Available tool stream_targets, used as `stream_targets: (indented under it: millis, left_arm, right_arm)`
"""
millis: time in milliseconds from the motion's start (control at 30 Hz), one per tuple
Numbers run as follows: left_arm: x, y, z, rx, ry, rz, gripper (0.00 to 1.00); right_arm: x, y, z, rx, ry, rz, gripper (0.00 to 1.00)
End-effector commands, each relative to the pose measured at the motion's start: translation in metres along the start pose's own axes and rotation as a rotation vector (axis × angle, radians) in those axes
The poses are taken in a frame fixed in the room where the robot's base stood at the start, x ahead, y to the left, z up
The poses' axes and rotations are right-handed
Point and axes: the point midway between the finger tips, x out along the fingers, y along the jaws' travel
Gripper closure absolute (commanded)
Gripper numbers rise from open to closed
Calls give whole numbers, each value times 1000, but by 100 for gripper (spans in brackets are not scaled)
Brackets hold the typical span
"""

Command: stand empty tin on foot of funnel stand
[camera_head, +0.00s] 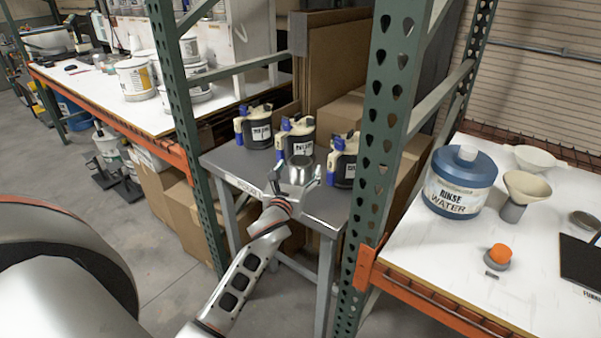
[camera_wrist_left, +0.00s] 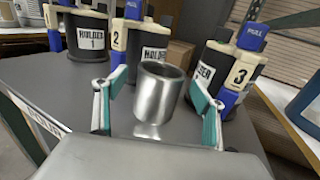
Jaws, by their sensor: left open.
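The metal tin (camera_head: 301,160) stands upright on the grey side table (camera_head: 228,162); it also shows in the left wrist view (camera_wrist_left: 160,92), open end up. My left gripper (camera_head: 298,180) is open, its two teal-padded fingers on either side of the tin; in the left wrist view (camera_wrist_left: 157,100) gaps show between fingers and tin. On the white bench at right, a dark flat plate (camera_head: 581,262) with partly cut-off lettering runs out of the picture; it may be the funnel stand's foot. The rest of the stand is not seen. My right gripper is not in view.
Three dark holders with blue handles (camera_head: 257,130) stand close behind the tin. A green rack post (camera_head: 385,120) rises between side table and white bench (camera_head: 430,262). The bench bears a rinse water jug (camera_head: 460,182), a cream funnel (camera_head: 527,186) and an orange-capped item (camera_head: 500,254).

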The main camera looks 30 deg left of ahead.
Motion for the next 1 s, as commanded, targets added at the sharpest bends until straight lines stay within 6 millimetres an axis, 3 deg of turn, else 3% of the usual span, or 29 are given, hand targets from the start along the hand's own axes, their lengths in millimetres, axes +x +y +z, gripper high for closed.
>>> stream_targets:
  millis: [133,400,433,567,600,1000]
  left_arm:
    - [17,0,-1,-1,1,-1,30]
    - [20,0,0,-1,0,-1,30]
    - [20,0,-1,-1,0,-1,33]
    - [20,0,-1,-1,0,-1,67]
    - [20,0,-1,-1,0,-1,71]
    - [20,0,4,0,-1,-2,74]
  right_arm:
    - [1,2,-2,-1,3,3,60]
    - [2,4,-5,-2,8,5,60]
    - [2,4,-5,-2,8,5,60]
    - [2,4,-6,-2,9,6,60]
    - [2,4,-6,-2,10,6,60]
    - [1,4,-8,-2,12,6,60]
